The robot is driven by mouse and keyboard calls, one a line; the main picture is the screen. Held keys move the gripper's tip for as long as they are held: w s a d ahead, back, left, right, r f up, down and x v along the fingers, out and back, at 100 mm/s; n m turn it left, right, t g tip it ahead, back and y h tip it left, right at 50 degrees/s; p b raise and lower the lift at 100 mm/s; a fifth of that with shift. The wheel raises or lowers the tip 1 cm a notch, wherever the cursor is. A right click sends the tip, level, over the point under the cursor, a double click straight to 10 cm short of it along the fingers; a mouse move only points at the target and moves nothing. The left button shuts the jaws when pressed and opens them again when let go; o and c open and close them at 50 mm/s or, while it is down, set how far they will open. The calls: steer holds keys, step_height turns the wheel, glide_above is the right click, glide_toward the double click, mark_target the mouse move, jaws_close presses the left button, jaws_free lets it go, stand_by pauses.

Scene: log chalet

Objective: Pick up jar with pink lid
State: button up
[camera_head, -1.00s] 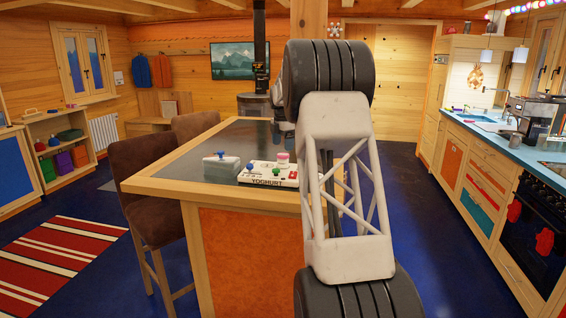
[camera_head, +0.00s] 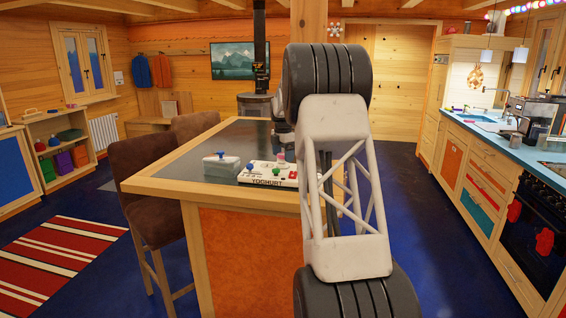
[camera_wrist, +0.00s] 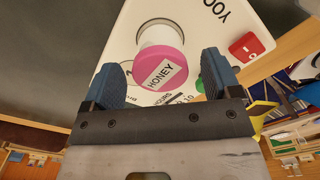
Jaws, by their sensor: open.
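The jar (camera_wrist: 160,62) has a pink lid labelled HONEY and a pale body. In the wrist view it stands on the white YOGHURT machine (camera_wrist: 200,20), between the two blue fingers of my gripper (camera_wrist: 163,72). The fingers are spread apart to either side of the lid, with gaps visible, and hold nothing. In the head view the jar (camera_head: 281,159) shows small on top of the machine (camera_head: 268,181), near the counter's front edge. My arm hides most of my gripper there.
A grey container with a blue knob (camera_head: 221,165) stands left of the machine on the dark countertop (camera_head: 180,166). The machine carries a red switch (camera_wrist: 246,47) and a green knob. Bar stools (camera_head: 150,200) stand along the counter's left side. The countertop behind is largely clear.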

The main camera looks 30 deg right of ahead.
steer(key=shift+f, duration=1.5)
steer(key=c, duration=1.1)
